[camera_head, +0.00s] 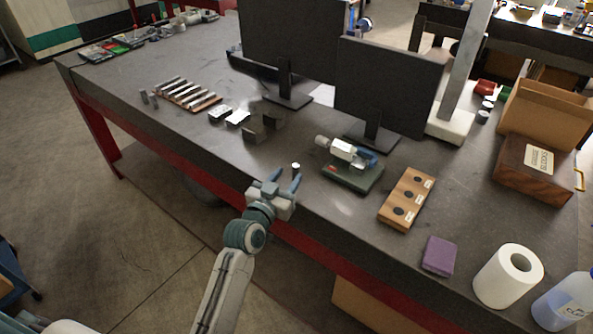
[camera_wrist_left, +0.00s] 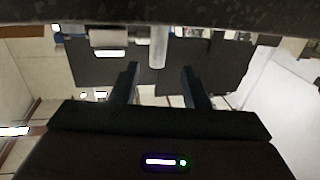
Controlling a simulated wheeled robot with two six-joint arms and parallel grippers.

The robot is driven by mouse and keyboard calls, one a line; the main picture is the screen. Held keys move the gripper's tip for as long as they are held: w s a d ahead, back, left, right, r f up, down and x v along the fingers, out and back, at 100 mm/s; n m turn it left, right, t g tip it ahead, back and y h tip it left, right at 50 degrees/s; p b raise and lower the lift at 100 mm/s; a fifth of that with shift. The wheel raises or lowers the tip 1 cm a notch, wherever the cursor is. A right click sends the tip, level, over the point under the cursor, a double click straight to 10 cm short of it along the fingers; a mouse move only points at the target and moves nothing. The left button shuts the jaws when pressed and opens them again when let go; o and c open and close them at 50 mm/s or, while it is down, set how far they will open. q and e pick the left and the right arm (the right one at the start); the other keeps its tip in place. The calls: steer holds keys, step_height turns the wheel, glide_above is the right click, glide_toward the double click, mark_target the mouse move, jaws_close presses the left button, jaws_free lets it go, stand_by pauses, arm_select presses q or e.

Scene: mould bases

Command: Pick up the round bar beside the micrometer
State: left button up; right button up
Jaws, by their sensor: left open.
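A short light round bar (camera_head: 296,167) stands upright on the dark workbench, left of the micrometer (camera_head: 345,150) on its green stand. My left gripper (camera_head: 285,176) is open and empty at the bench's front edge, its fingers pointing toward the bar. In the left wrist view, which is upside down, the bar (camera_wrist_left: 158,47) appears between the two fingertips and beyond them. Part of the micrometer (camera_wrist_left: 109,38) shows left of the bar there. The bar's lower part is partly hidden by a finger in the head view. My right gripper is out of view.
A wooden block with dark round spots (camera_head: 407,198) lies right of the micrometer. Two dark blocks (camera_head: 254,135) stand to the left. Two monitors (camera_head: 390,85) stand behind.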

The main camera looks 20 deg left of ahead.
mark_target(294, 168)
arm_select(q)
steer(key=w+p, duration=0.1)
steer(key=w, duration=0.1)
steer(key=w+d+p, duration=0.1)
steer(key=w, duration=0.1)
steer(key=shift+w+r, duration=0.15)
steer(key=shift+w, duration=0.5)
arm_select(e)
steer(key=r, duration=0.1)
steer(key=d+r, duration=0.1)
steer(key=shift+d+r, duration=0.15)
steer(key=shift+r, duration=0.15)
arm_select(q)
steer(key=shift+s, duration=0.1)
steer(key=shift+c, duration=0.2)
steer(key=c, duration=0.7)
jaws_close()
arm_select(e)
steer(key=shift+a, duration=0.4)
